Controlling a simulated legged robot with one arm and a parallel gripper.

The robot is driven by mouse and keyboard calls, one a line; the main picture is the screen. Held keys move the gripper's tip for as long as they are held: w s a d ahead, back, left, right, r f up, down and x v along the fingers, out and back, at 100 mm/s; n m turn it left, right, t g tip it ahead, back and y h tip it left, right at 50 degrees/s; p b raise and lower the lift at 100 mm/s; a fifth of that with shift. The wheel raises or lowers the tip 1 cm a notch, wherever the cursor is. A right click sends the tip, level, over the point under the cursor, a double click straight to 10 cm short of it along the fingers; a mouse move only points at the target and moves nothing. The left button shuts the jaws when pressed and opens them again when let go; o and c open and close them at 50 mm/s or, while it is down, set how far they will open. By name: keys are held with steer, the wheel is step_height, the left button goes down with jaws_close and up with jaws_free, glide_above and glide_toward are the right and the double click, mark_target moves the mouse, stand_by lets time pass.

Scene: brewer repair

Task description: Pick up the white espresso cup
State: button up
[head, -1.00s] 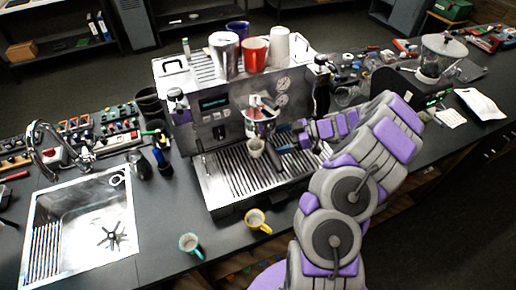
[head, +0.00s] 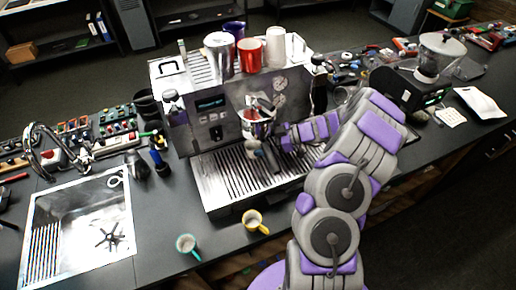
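A small pale cup (head: 252,145) shows under the portafilter (head: 257,117), above the drip tray (head: 225,179) of the espresso machine. It is small and partly hidden, and I cannot tell whether it touches the tray. My gripper (head: 268,154) reaches in from the right and is right beside the cup. Its dark fingers overlap the cup in the picture, and I cannot tell whether they are shut on it. A larger white cup (head: 275,45) stands on top of the machine, beside a red cup (head: 250,56).
A yellow cup (head: 254,222) and a teal cup (head: 187,243) stand on the counter in front of the machine. A sink (head: 60,225) lies at the left. A grinder (head: 440,57) and tools crowd the counter at right.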

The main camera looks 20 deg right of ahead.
steer(key=shift+a, duration=0.8)
steer(key=c, duration=0.6)
steer(key=shift+c, duration=1.4)
steer(key=shift+d, duration=0.6)
steer(key=shift+b, duration=0.3)
